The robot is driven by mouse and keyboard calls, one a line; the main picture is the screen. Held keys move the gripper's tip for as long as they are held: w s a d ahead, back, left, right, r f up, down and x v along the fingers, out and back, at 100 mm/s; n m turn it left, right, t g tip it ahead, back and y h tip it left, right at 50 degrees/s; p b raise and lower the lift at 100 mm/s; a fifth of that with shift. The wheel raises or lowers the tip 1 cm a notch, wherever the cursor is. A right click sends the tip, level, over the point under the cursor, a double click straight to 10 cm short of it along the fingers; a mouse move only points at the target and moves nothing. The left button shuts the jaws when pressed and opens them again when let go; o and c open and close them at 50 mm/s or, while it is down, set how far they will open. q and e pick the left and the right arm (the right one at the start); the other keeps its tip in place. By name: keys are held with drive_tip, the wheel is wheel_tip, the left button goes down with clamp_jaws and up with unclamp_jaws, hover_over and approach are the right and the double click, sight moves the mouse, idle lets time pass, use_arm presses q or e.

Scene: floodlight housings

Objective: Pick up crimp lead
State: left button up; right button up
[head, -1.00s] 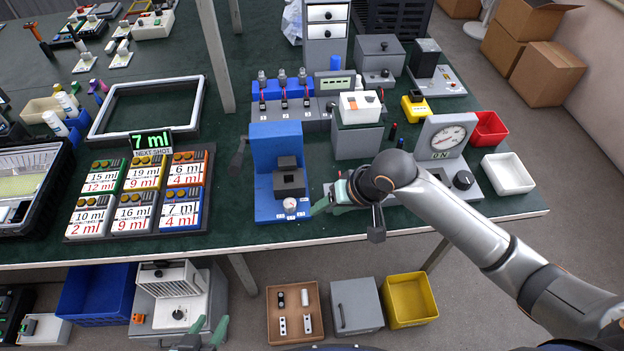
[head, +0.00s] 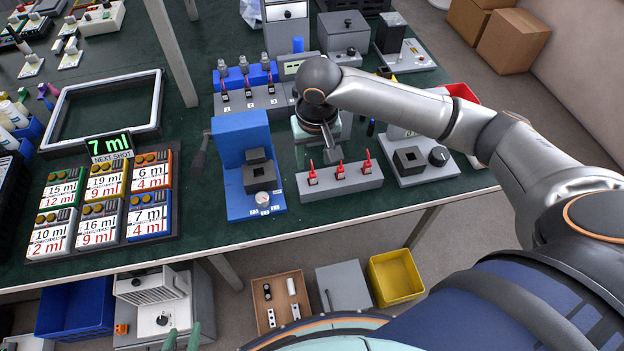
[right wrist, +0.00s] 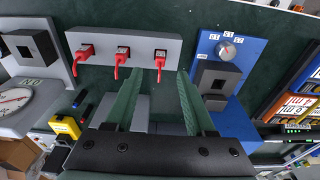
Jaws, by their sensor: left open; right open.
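Three red leads stand upright in a row on a grey block at the front of the table: a left lead (head: 313,174), a middle lead (head: 339,168) and a right lead (head: 367,161). In the right wrist view one red lead (right wrist: 160,60) shows just beyond the gap between my fingertips. The other two, a middle lead (right wrist: 123,56) and an outer lead (right wrist: 86,52), lie left of it. My right gripper (right wrist: 157,77) is open and empty, apart from the leads. In the head view its fingers are partly hidden by my wrist. My left gripper (head: 182,338) is open at the bottom edge.
A blue fixture (head: 242,140) with a dial stands beside the lead block (head: 350,184). A grey unit with a black socket (head: 408,158) stands on its other side. Behind is a numbered rack (head: 243,104) with more red-and-black parts. Green tabletop lies clear before the block.

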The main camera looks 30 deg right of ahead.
sight(313, 174)
drive_tip(key=f, duration=0.5)
drive_tip(key=shift+w+d+f, duration=0.1)
drive_tip(key=shift+w+f, duration=0.3)
clamp_jaws()
